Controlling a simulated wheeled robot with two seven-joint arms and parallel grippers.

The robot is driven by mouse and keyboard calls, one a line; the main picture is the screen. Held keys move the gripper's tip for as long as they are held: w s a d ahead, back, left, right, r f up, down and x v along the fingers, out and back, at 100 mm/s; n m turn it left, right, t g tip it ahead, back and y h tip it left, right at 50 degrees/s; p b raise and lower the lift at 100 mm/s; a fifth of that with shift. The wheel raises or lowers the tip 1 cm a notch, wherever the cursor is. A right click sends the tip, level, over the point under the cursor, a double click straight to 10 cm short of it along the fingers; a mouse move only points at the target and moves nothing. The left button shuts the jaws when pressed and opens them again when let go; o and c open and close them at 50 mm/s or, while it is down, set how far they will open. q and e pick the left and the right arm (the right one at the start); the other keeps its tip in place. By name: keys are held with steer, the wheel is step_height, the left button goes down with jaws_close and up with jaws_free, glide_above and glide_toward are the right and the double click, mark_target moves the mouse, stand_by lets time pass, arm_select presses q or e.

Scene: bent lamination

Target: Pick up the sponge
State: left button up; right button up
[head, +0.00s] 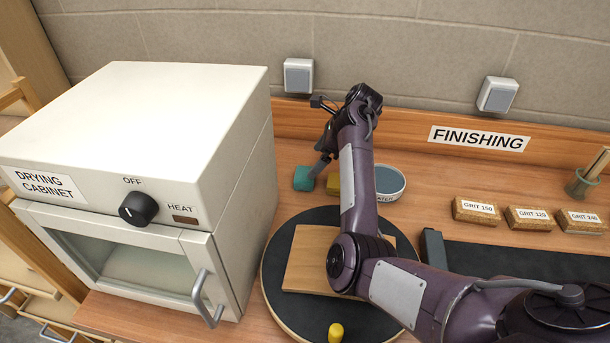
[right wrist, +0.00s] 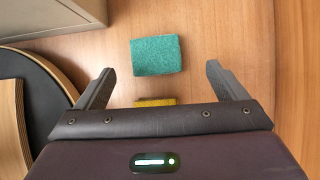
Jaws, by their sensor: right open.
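A teal block with a rough, sponge-like surface, which I take to be the sponge (head: 303,179), lies on the wooden bench beyond the round turntable. In the right wrist view the sponge (right wrist: 157,55) shows between and slightly beyond the fingertips. My right gripper (head: 319,167) is above the bench close to the sponge, partly hiding its right side in the head view. In the right wrist view its fingers (right wrist: 159,70) are spread wide with nothing between them. My left gripper is not in view.
A yellow block (head: 334,184) lies right of the sponge, beside a water bowl (head: 389,184). The white drying cabinet (head: 135,130) stands at left. A black turntable (head: 275,262) bears a wooden board (head: 308,265) and a yellow knob (head: 336,332). Sanding blocks (head: 477,211) sit at right.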

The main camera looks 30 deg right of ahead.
mark_target(304, 173)
steer(key=x, duration=0.2)
steer(key=p+x, duration=0.1)
steer(key=x, duration=0.1)
steer(key=p+x, duration=0.1)
steer(key=x, duration=0.1)
steer(key=shift+s+a+f, duration=0.2)
steer(key=shift+a, duration=0.05)
steer(key=shift+w+a+f, duration=0.1)
steer(key=shift+a+f, duration=0.05)
steer(key=shift+f, duration=0.2)
steer(key=c, duration=1.1)
steer(key=shift+o, duration=0.2)
steer(key=shift+r, duration=0.15)
